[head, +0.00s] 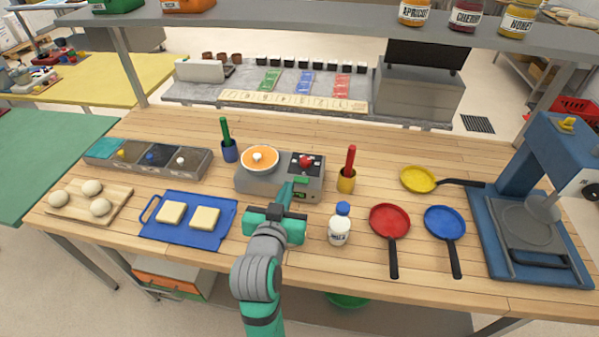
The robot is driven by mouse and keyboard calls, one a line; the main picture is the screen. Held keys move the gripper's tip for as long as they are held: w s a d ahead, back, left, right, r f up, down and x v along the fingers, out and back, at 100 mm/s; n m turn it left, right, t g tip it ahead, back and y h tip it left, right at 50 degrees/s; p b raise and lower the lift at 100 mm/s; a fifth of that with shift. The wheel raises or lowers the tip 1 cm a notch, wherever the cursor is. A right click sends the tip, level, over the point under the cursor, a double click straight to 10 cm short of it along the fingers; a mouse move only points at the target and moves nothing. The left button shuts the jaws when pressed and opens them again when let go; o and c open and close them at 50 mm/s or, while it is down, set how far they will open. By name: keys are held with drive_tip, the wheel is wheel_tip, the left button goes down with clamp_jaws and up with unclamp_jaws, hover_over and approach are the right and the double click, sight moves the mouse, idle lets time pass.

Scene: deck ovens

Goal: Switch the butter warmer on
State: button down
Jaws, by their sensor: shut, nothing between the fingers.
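The grey unit, apparently the butter warmer (257,184), stands at the middle of the wooden worktop. A round orange dish with a pale piece in its centre (259,158) sits on its left part. On its right part is a dark panel with a red knob or lever (306,161) and small pale marks. A small dark green-lit patch shows on its front face. My gripper (287,190) is shut and empty, close in front of the unit's front face. I cannot tell whether its tips touch it. My gripper hides part of that front.
A white bottle with a blue cap (339,226) stands right of my gripper. A yellow cup with a red-handled tool (347,178) stands beside the unit. A blue board (187,235) with two pale slabs lies left. Red (390,220) and blue (444,222) pans lie right.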

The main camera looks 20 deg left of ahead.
drive_tip(key=shift+w, duration=0.15)
drive_tip(key=shift+d, duration=0.1)
hover_over(301, 180)
drive_tip(key=s, duration=0.3)
wheel_tip(301, 180, down, 2)
drive_tip(key=shift+w+a+f, duration=0.1)
drive_tip(key=shift+a+f, duration=0.1)
drive_tip(key=shift+f, duration=0.9)
drive_tip(key=shift+w+a+f, duration=0.1)
drive_tip(key=shift+a+f, duration=0.05)
drive_tip(key=shift+f, duration=0.95)
drive_tip(key=shift+f+n, duration=0.3)
drive_tip(key=shift+r, duration=0.15)
